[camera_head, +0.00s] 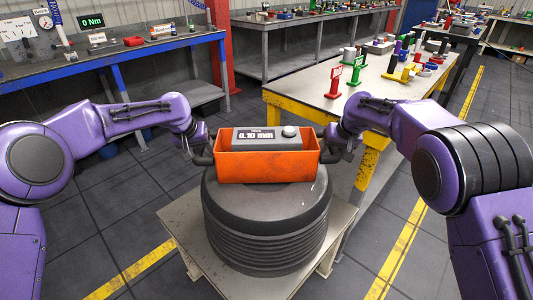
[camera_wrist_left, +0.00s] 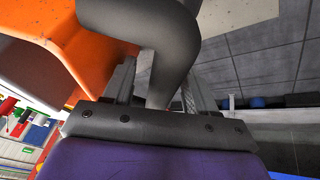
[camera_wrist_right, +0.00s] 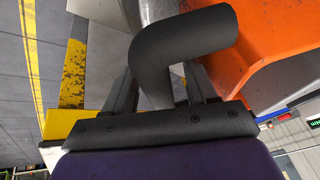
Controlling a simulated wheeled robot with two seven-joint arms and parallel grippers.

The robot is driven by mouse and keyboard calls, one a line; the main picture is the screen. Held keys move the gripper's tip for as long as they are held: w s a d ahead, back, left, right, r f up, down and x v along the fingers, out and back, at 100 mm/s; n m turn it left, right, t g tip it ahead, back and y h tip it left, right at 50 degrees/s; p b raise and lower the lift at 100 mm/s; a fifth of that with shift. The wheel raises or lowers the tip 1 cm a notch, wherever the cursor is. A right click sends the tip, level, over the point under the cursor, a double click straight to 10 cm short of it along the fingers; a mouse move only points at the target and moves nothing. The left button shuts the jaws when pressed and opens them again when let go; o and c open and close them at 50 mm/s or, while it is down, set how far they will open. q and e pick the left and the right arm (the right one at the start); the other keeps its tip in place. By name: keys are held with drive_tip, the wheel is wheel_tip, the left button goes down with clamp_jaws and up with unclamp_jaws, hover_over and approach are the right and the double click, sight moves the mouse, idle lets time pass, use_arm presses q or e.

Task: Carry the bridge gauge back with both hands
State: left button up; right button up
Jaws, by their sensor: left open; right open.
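The bridge gauge (camera_head: 268,140), a grey block with a display reading 0.10 mm and a round knob, sits in an orange tray (camera_head: 267,168). The tray rests on top of a dark round ribbed part (camera_head: 266,220). A dark bent handle sticks out on each side. My left gripper (camera_head: 203,150) is open, its fingers on either side of the left handle (camera_wrist_left: 160,40). My right gripper (camera_head: 333,147) is open, its fingers on either side of the right handle (camera_wrist_right: 180,45). Contact between fingers and handles cannot be told.
The round part stands on a low pale platform (camera_head: 178,222). A yellow-legged table (camera_head: 310,97) with red and green stands is behind on the right. A blue-edged bench (camera_head: 110,60) is at the back left. Dark floor with yellow lines lies around.

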use_arm(q)
drive_tip(key=shift+w+f, duration=0.3)
drive_tip(key=shift+f, duration=0.2)
use_arm(e)
drive_tip(key=shift+w+f, duration=0.35)
drive_tip(key=shift+f, duration=0.1)
use_arm(q)
drive_tip(key=shift+s+r, duration=0.1)
drive_tip(key=shift+r, duration=0.05)
clamp_jaws()
use_arm(e)
drive_tip(key=shift+s+r, duration=0.15)
clamp_jaws()
drive_tip(key=shift+a, duration=0.1)
